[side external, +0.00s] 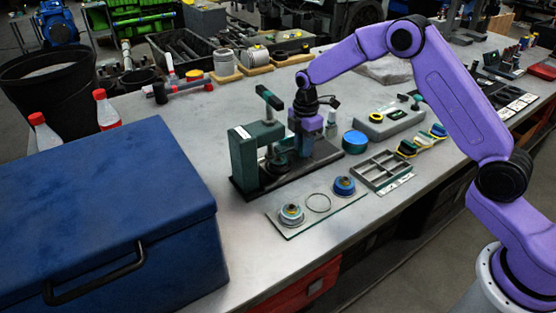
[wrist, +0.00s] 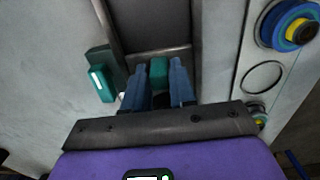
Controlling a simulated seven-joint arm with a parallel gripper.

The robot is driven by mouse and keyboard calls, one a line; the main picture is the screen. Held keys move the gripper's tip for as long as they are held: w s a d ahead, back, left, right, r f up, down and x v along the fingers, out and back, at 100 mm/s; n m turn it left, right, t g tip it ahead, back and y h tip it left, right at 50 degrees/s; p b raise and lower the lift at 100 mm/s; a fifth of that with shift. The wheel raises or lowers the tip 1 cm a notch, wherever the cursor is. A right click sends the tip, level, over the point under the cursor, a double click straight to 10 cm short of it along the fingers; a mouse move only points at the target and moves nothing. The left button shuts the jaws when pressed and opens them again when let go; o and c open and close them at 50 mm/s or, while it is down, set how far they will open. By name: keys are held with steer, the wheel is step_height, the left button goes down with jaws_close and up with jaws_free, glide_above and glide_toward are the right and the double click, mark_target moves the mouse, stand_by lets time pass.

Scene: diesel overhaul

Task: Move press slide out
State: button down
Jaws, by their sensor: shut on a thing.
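The press (side external: 245,162) is a dark green frame with a T-shaped lever on top, standing on a dark base plate (side external: 327,152) at mid-bench. My gripper (side external: 306,152) points down over the base, just right of the press frame. In the wrist view my gripper (wrist: 158,82) has its two blue fingers closed on a small green block (wrist: 158,72), which looks like the handle of the press slide. Dark rails run away from it. The slide itself is mostly hidden by my gripper in the side view.
A mat (side external: 290,226) with round parts and a ring lies in front of the press. A divided tray (side external: 381,170), a blue round part (side external: 355,141) and a grey box (side external: 391,121) stand to the right. A large blue chest (side external: 110,205) fills the left.

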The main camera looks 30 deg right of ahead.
steer(key=shift+d, duration=1.1)
steer(key=shift+d, duration=2.15)
steer(key=shift+d, duration=1.7)
steer(key=c, duration=1.3)
jaws_free()
steer(key=shift+d, duration=0.2)
steer(key=shift+c, duration=0.2)
steer(key=o, duration=0.3)
steer(key=shift+a, duration=0.1)
